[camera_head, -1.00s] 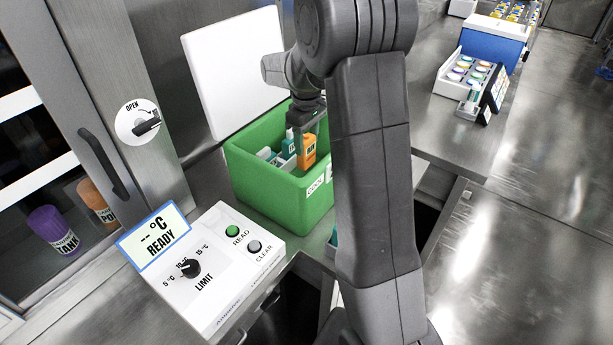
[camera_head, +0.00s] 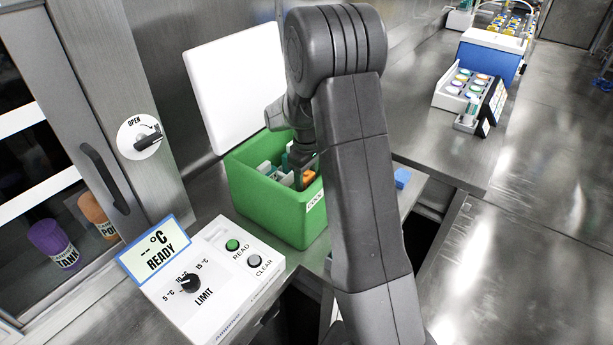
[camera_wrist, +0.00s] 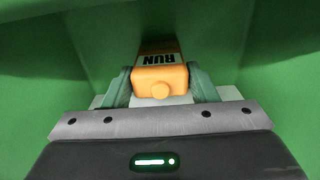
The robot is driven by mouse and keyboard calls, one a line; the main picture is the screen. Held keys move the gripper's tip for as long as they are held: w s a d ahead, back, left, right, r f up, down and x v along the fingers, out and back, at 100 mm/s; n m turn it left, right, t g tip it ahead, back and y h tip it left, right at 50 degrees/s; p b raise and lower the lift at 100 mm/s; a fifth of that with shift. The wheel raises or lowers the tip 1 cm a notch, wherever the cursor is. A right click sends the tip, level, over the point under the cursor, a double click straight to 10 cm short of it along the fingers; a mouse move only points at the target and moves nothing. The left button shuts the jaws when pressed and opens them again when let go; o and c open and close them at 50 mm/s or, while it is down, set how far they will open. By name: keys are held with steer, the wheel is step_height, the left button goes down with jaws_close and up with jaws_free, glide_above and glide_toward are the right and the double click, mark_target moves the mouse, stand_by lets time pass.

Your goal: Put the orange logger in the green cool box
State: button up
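The green cool box (camera_head: 278,208) stands open on the bench, its white lid (camera_head: 238,80) raised behind it. The orange logger (camera_head: 308,178) is inside the box, its upper part showing below the rim in the head view. In the wrist view, the orange logger (camera_wrist: 160,72) with its "RUN" label sits between the two green fingers of my gripper (camera_wrist: 160,85), which touch its sides. My gripper (camera_head: 299,172) reaches down into the box from above. Whether the logger's underside touches the box floor is hidden.
A white reader (camera_head: 212,284) with a "READY" display stands in front. A blue block (camera_head: 402,178) lies right of my arm. A vial rack (camera_head: 466,90) is farther back.

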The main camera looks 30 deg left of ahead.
steer(key=o, duration=0.3)
step_height(320, 180, up, 12)
steer(key=shift+r, duration=0.15)
stand_by(0.4)
steer(key=shift+c, duration=0.2)
stand_by(0.8)
